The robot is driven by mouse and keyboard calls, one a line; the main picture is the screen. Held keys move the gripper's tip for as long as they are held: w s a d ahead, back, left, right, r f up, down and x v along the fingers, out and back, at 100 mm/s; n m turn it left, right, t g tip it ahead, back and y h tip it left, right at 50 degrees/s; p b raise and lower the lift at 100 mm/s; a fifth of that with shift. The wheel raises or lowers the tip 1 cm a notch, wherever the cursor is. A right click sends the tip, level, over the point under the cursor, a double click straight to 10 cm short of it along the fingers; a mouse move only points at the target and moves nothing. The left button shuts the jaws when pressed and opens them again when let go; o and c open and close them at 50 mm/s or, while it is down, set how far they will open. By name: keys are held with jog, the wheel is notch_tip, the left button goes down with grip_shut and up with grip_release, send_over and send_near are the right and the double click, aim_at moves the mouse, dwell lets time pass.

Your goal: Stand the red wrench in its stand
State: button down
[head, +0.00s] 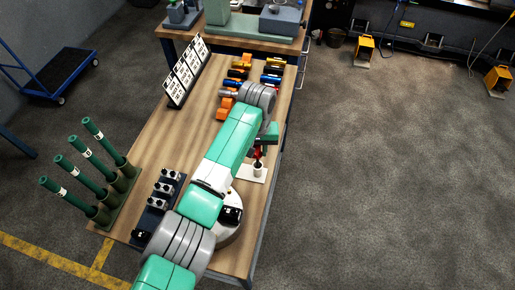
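A small red piece, which looks like part of the red wrench (257,152), shows just right of my arm, below my gripper. It is right above a small stand, a pale base plate (247,173) with a short pale cylinder (258,170) on it, near the table's right edge. A dark part shows between the red piece and the cylinder. I cannot tell whether the wrench is seated or only held over it. My gripper (265,143) is at the arm's end, mostly hidden by the arm. Its fingers are too small and covered to show whether they are open or shut.
Green tubes (92,128) stand in a rack at the left front. A dark block with small fixtures (165,190) is beside my arm. A label board (186,72) and several coloured tools (270,78) are at the back. Bare wood (165,135) lies left of my arm.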

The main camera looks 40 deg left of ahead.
jog(key=shift+f+b, duration=0.65)
jog(key=shift+f, duration=0.15)
jog(key=shift+f+b, duration=0.4)
jog(key=shift+f, duration=1.05)
jog(key=c, duration=1.1)
grip_release()
notch_tip(320, 180, up, 8)
jog(key=shift+f+p, duration=0.1)
jog(key=shift+p, duration=0.6)
